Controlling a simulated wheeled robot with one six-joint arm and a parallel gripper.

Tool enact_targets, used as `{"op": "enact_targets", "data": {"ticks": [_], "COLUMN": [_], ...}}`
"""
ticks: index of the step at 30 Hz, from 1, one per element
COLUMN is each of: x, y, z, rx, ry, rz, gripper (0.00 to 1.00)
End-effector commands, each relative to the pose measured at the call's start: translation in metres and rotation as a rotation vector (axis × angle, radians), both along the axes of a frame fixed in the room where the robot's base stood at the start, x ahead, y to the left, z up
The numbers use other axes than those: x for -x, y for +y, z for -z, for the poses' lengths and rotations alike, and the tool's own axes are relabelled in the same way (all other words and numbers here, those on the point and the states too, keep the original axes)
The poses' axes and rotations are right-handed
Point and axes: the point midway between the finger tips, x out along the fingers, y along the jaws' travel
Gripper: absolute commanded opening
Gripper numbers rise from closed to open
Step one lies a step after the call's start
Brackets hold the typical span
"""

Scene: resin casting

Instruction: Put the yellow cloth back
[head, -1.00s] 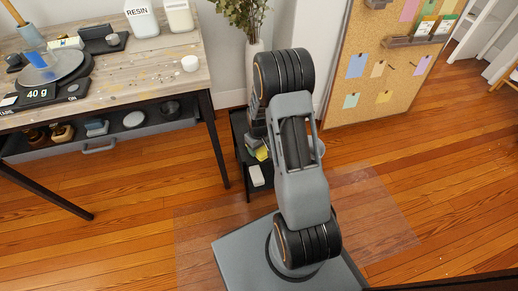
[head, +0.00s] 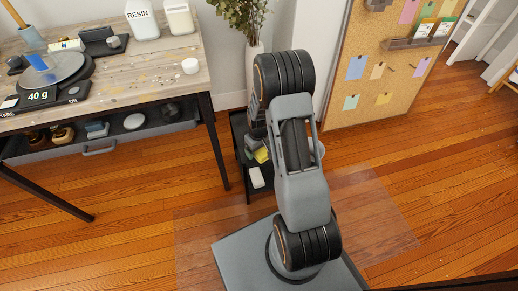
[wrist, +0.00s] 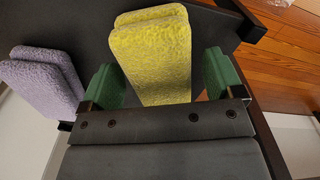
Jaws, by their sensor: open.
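The yellow cloth (wrist: 152,60) is a folded, fuzzy yellow pad in the wrist view, lying on a dark surface. My gripper (wrist: 162,80) is open, with one green fingertip on each side of the near part of the cloth. I cannot tell whether the fingertips touch it. In the head view the yellow cloth (head: 262,155) shows as a small patch on the dark shelf unit (head: 240,128), left of my arm.
A folded lilac-grey cloth (wrist: 45,82) lies left of my gripper in the wrist view. The workbench (head: 150,85) stands at the left, a corkboard (head: 385,75) at the right. The floor in front is clear.

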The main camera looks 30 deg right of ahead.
Motion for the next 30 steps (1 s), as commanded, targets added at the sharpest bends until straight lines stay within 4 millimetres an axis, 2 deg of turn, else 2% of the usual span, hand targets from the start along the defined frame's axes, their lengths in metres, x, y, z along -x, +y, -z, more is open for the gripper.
{"op": "enact_targets", "data": {"ticks": [12, 23, 26, 30], "x": [0.000, 0.001, 0.007, 0.031], "y": [0.000, 0.003, 0.012, 0.035], "z": [-0.081, -0.123, -0.149, -0.202], "rx": [0.000, 0.002, 0.006, 0.010], "ry": [-0.003, -0.009, -0.031, -0.082], "rz": [0.000, 0.003, 0.015, 0.053], "gripper": [0.87, 0.87, 0.87, 0.87]}}
